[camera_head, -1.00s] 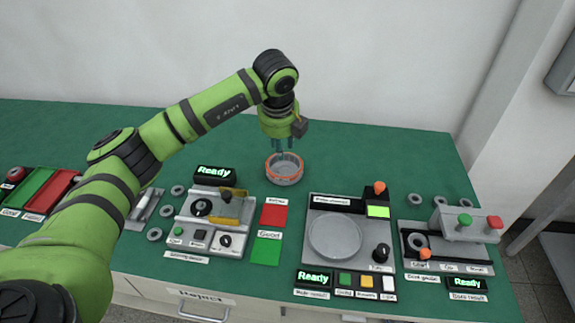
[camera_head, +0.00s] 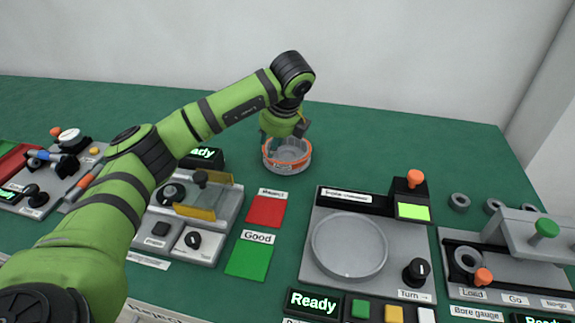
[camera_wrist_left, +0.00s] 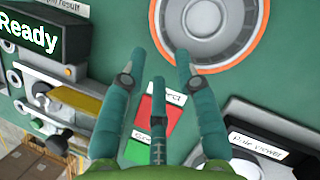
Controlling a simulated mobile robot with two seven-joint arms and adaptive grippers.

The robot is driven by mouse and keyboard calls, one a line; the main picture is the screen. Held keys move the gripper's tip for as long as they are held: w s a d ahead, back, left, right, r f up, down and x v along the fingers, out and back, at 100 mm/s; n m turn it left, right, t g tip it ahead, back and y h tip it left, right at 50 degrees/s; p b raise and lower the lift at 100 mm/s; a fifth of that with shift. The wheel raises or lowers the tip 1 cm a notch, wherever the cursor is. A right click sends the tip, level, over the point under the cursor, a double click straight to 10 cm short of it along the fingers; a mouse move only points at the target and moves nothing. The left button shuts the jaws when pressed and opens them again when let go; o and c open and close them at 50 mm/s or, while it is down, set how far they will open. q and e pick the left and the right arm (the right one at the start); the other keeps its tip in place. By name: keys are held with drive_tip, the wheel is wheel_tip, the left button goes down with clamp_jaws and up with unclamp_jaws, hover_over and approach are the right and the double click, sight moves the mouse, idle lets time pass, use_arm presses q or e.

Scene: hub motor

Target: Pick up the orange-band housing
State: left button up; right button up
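The orange-band housing (camera_head: 287,160) is a round, open-topped grey cup with an orange ring, standing on the green table behind the red and green pads. My left gripper (camera_head: 288,143) hangs just above it, pointing down. In the left wrist view, the teal fingers (camera_wrist_left: 165,60) of this gripper are spread apart with nothing between them. The housing (camera_wrist_left: 206,20) lies beyond the fingertips there, cut off by the top edge. Whether a finger touches it I cannot tell. My right gripper is not in view.
A red pad (camera_head: 267,210) and a green Good pad (camera_head: 250,258) lie in front of the housing. A grey station with a round plate (camera_head: 349,247) stands to the right, a bore gauge (camera_head: 515,262) further right. The table around and behind the housing is clear.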

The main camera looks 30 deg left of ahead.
sight(266, 156)
use_arm(q)
drive_tip(key=p+x, duration=0.1)
drive_tip(key=x, duration=0.5)
drive_tip(key=shift+a+f, duration=0.3)
drive_tip(key=shift+f, duration=0.05)
drive_tip(key=shift+r, duration=0.15)
clamp_jaws()
